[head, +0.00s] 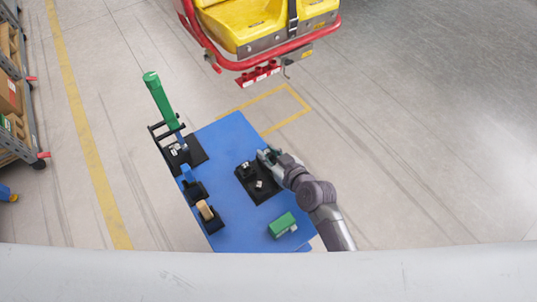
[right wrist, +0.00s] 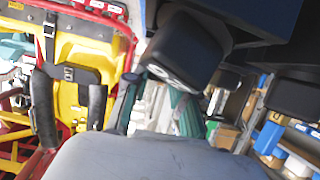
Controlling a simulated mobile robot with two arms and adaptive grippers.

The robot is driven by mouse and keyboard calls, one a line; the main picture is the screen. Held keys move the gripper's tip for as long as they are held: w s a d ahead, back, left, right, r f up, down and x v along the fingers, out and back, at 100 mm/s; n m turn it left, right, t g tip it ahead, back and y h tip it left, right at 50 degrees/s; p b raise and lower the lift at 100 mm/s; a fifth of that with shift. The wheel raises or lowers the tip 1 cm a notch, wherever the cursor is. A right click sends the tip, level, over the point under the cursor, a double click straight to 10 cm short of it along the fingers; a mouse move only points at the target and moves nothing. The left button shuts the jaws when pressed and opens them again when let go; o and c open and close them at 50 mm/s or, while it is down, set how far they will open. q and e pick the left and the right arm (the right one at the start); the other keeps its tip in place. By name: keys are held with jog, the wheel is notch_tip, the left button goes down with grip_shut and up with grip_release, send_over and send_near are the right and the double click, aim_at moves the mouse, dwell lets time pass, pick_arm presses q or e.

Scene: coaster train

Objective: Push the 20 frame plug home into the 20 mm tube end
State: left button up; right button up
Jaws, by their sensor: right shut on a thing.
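My right gripper (head: 266,155) is at the far right corner of a black tray (head: 267,195) on the blue table. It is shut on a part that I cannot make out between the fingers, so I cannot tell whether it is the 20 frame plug. Small pale and dark parts (head: 258,184) stand on the tray. In the right wrist view a dark rounded block with a pale end (right wrist: 178,72) fills the upper middle. A long green tube-like piece (head: 160,98) leans at the table's left edge. No size marking is readable. My left gripper is out of view.
The blue table (head: 229,133) also carries a blue piece (head: 187,172) and a tan piece (head: 205,210) in black holders at left, and a green block (head: 282,225) at the near right. A yellow and red ride car (head: 235,25) stands beyond. Shelving (head: 15,90) is at far left.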

aim_at(269, 154)
notch_tip(269, 154, up, 3)
jog(key=shift+r, duration=0.1)
jog(key=w+d+r+b, duration=0.4)
jog(key=w+d+r, duration=0.2)
jog(key=w, duration=0.3)
jog(key=shift+d+r, duration=0.35)
jog(key=shift+d, duration=0.5)
jog(key=shift+s, duration=0.1)
